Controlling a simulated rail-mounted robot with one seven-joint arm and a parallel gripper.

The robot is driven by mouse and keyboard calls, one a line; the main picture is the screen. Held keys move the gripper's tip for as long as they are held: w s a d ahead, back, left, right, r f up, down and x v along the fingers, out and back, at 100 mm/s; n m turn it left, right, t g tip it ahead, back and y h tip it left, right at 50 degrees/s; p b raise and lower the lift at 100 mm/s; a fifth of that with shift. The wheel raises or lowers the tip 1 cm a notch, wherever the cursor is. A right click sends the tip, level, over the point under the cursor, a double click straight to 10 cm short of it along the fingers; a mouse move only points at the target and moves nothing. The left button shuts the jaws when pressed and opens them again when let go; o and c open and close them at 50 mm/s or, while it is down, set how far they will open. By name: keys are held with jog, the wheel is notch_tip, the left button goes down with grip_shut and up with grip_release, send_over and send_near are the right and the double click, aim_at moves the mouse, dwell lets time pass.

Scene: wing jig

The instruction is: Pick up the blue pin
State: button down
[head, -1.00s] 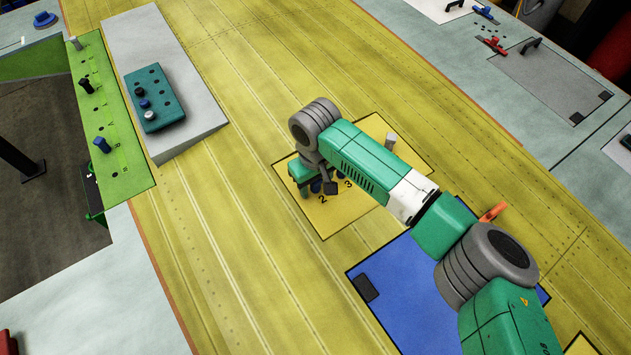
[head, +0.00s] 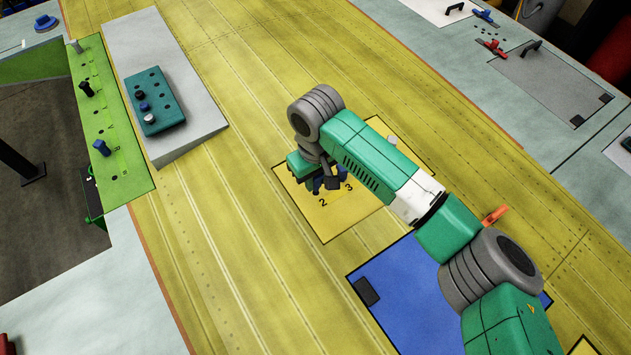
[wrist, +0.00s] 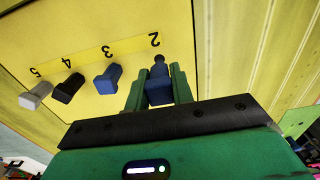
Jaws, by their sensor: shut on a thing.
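My gripper (wrist: 158,78) is shut on a blue pin (wrist: 160,93), with one green finger on each side of it in the wrist view. The pin's narrow dark end points away from my palm, towards the yellow panel (wrist: 110,25), close to the number 2. The end shows clear of the fingertips; I cannot tell for sure how far it is from the panel. A second blue pin (wrist: 108,78) stands by number 3. In the head view my gripper (head: 308,178) is over the yellow panel (head: 325,225), partly hidden by my wrist.
A black pin (wrist: 68,88) and a pale grey pin (wrist: 37,95) stand by numbers 4 and 5. A teal block (head: 170,95) with pins lies on a grey wedge (head: 185,135) at left. A green plate (head: 125,165) holds more pins. A blue panel (head: 405,295) is nearby.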

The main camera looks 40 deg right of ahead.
jog(key=s+a, duration=0.2)
jog(key=s, duration=0.2)
jog(key=s+a, duration=0.3)
jog(key=s, duration=0.2)
jog(key=s+a+r, duration=0.1)
jog(key=s+a, duration=0.2)
jog(key=s, duration=0.1)
jog(key=shift+s, duration=0.2)
dwell(0.3)
